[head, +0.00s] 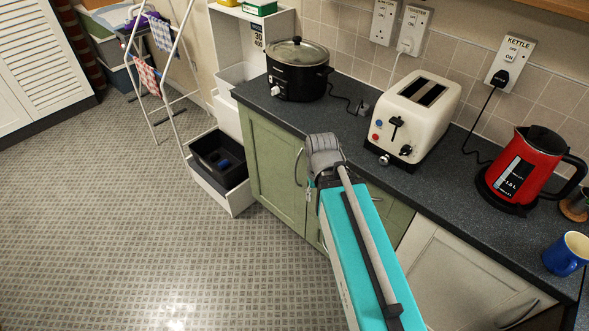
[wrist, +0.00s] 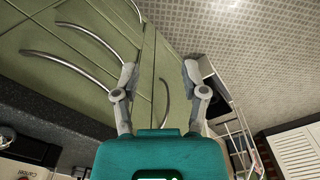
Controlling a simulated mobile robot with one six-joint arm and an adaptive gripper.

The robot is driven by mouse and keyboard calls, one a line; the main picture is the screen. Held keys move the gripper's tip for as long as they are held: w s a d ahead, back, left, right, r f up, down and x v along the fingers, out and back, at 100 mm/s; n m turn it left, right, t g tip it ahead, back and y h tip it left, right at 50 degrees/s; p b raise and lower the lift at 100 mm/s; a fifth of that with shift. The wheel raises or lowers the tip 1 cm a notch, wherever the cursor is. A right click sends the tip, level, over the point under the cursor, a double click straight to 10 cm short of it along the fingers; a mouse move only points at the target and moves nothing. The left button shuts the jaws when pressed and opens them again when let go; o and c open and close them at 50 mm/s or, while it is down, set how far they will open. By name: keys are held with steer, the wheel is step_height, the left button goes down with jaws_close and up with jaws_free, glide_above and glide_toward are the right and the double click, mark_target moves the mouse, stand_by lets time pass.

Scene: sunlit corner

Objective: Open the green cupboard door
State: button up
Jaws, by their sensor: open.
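The green cupboard door (head: 275,165) is shut under the worktop, left of my arm in the head view. Its curved metal handle (head: 299,168) stands upright near the door's right edge. In the wrist view this handle (wrist: 164,103) shows between my two fingers, in front of the green door. My gripper (wrist: 160,70) is open, with one finger on each side of the handle in the picture. I cannot tell whether either finger touches it. In the head view my arm hides most of the fingers and part of the neighbouring green door (head: 385,215).
More curved handles (wrist: 85,45) show at left in the wrist view. The worktop (head: 345,135) holds a slow cooker (head: 298,70), a toaster (head: 413,115) and a red kettle (head: 525,170). An open drawer (head: 220,180) stands left of the door. The tiled floor (head: 120,220) is clear.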

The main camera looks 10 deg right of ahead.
steer(key=shift+a, duration=0.1)
steer(key=w+a+f+m+t+h+b, duration=0.15)
steer(key=w+f+m+h+b, duration=0.65)
steer(key=w+f+b, duration=0.95)
steer(key=w+a+m+t+h+b, duration=0.2)
steer(key=a+b, duration=0.4)
steer(key=b, duration=0.4)
steer(key=w+a+f+m+t+h+b, duration=0.1)
steer(key=w+a+m+t+h+b, duration=0.2)
steer(key=b, duration=0.7)
steer(key=shift+w+a+f+t+h, duration=0.2)
steer(key=shift+w+a+t+h, duration=0.3)
steer(key=shift+a+h, duration=1.05)
steer(key=shift+d, duration=0.35)
steer(key=x, duration=1.3)
steer(key=shift+w+d+r, duration=0.1)
steer(key=shift+d, duration=0.05)
